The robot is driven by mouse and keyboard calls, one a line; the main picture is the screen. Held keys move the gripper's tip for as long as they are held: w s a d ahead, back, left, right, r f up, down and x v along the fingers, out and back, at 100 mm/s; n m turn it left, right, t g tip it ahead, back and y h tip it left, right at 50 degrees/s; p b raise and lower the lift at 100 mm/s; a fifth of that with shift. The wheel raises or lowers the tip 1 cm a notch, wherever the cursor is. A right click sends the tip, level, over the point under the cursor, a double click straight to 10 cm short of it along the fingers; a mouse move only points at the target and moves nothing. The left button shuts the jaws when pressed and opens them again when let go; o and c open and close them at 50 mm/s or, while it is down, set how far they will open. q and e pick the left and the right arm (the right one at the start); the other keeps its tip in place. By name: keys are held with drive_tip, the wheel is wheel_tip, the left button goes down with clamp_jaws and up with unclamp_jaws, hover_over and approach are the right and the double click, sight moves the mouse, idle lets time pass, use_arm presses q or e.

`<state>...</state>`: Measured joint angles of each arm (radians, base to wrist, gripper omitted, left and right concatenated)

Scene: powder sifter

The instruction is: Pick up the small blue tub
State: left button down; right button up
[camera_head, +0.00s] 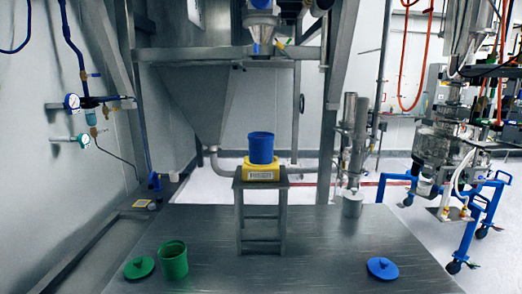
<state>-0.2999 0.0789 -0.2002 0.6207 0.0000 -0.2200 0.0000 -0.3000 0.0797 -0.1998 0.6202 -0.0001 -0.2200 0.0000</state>
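The small blue tub (261,148) stands upright on a yellow block (260,172). The block sits on top of a metal stand (262,215) at the middle of the table. The tub's top looks open, and no lid is on it. A blue lid with a knob (382,268) lies flat on the table at the front right. Neither of my grippers shows in the head view.
A green tub (173,260) and a green lid (139,267) are at the table's front left. A small metal canister (352,204) stands at the back right. The sifter's nozzle (262,45) hangs above the blue tub. The metal table (320,250) is clear between stand and blue lid.

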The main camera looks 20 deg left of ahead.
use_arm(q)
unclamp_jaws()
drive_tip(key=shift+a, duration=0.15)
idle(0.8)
